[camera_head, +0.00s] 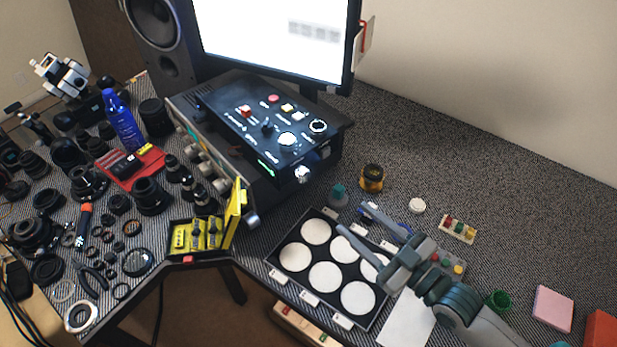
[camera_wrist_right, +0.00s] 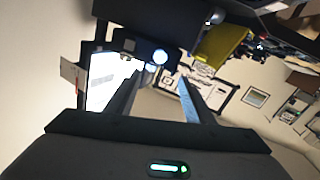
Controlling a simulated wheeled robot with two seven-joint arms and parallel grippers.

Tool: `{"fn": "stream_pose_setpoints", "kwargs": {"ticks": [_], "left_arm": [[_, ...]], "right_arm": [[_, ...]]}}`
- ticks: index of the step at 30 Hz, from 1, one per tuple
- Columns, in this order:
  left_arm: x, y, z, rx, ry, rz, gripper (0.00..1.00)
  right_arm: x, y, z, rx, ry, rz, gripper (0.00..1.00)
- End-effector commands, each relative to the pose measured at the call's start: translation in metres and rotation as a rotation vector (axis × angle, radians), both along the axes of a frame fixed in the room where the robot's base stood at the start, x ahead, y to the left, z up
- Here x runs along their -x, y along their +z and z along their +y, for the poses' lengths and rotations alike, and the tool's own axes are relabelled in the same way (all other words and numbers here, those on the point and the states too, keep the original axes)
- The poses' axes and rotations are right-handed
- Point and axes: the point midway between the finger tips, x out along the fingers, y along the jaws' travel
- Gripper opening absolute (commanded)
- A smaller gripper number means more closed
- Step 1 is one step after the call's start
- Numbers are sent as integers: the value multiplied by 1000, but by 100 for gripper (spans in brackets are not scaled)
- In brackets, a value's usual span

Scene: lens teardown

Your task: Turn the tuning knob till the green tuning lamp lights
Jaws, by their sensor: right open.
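The black control box (camera_head: 225,95) stands below the monitor, with several knobs and buttons on its sloped top. A pale round knob (camera_head: 288,139), a ringed dial (camera_head: 318,126) and a silvery knob (camera_head: 302,174) at the front edge show; I cannot tell which is the tuning knob. A green glowing strip (camera_head: 266,169) is on the box's front edge; I cannot tell if it is the tuning lamp. My right gripper (camera_head: 352,218) is open and empty, above the lens tray and apart from the box. Its spread fingers also show in the right wrist view (camera_wrist_right: 161,80).
The black tray (camera_head: 290,281) with white discs lies under my right gripper. A yellow open case (camera_head: 236,212) stands left of it. A black and amber jar (camera_head: 372,177) stands between gripper and monitor. Lenses and a blue bottle (camera_head: 122,122) crowd the left. The back right is clear.

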Motion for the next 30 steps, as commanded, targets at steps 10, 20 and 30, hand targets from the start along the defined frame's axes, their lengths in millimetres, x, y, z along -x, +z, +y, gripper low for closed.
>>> {"fn": "stream_pose_setpoints", "kwargs": {"ticks": [10, 20, 30], "left_arm": [[-11, 17, -1, 2, -1, -14, 42], [-8, 33, -1, 1, -1, -11, 42], [-6, 44, 0, 1, -1, -8, 42]], "right_arm": [[-37, 4, 32, -1, 0, -3, 48], [-82, 4, 72, -2, 0, -1, 48], [-117, 1, 103, 0, 1, 0, 48]]}}
